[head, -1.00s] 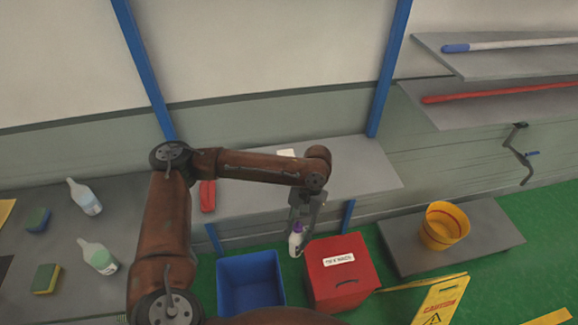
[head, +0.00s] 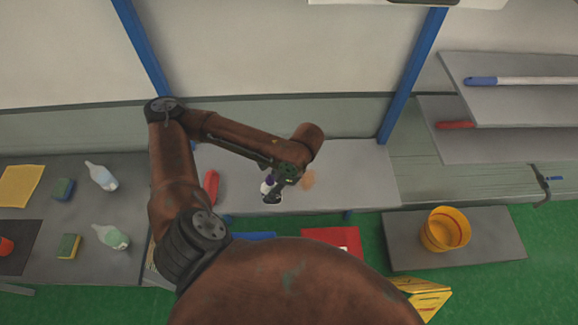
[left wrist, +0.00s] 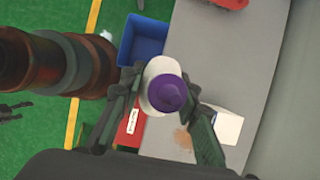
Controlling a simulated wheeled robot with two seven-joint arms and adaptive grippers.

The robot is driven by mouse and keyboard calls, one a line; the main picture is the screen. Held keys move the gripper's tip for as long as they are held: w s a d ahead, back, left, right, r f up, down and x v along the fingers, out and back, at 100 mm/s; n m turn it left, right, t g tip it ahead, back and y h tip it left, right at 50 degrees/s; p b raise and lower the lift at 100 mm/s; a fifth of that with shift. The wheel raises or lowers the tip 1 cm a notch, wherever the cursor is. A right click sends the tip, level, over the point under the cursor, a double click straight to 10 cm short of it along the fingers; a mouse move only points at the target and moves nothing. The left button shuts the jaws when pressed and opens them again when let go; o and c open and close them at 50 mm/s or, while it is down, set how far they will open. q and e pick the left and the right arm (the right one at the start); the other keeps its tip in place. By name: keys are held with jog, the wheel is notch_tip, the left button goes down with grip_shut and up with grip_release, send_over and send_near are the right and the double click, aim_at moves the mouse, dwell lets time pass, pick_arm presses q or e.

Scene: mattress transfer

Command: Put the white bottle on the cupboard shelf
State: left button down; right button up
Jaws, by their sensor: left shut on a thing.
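The white bottle with a purple cap (head: 269,188) is held in my left gripper (head: 281,181), near the front edge of the grey shelf (head: 365,172) between the blue posts. In the left wrist view the purple cap (left wrist: 170,93) faces the camera, and the fingers (left wrist: 163,105) are closed around the bottle. The shelf's front edge runs close by the bottle there. I cannot tell whether the bottle's base touches the shelf. My right gripper is not in view.
A red item (head: 210,187) lies on the shelf's left part. A white block (left wrist: 228,126) and a brown patch (head: 308,179) are on it too. Below stand a blue bin (left wrist: 143,38) and a red box (head: 334,238). The shelf's right part is clear.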

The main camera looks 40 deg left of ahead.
pick_arm(q)
jog(key=a+b, duration=0.1)
jog(key=b, duration=0.1)
jog(key=w+f+b, duration=0.1)
jog(key=b, duration=0.2)
jog(key=shift+a+f, duration=0.2)
jog(key=shift+a, duration=0.2)
jog(key=shift+w+a+f+p, duration=0.3)
jog(key=shift+w+a+f, duration=1.1)
jog(key=shift+f, duration=0.55)
jog(key=shift+w+a+f+p, duration=0.25)
jog(key=shift+w+a+f, duration=0.85)
jog(key=shift+a+f, duration=0.7)
jog(key=shift+w+a+f+p, duration=0.3)
jog(key=shift+w+a+f, duration=1.05)
jog(key=shift+f, duration=0.7)
jog(key=shift+s, duration=0.15)
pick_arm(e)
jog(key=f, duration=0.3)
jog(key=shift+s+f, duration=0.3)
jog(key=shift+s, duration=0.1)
pick_arm(q)
jog(key=c, duration=1.5)
grip_release()
jog(key=shift+f, duration=0.1)
jog(key=shift+o, duration=0.2)
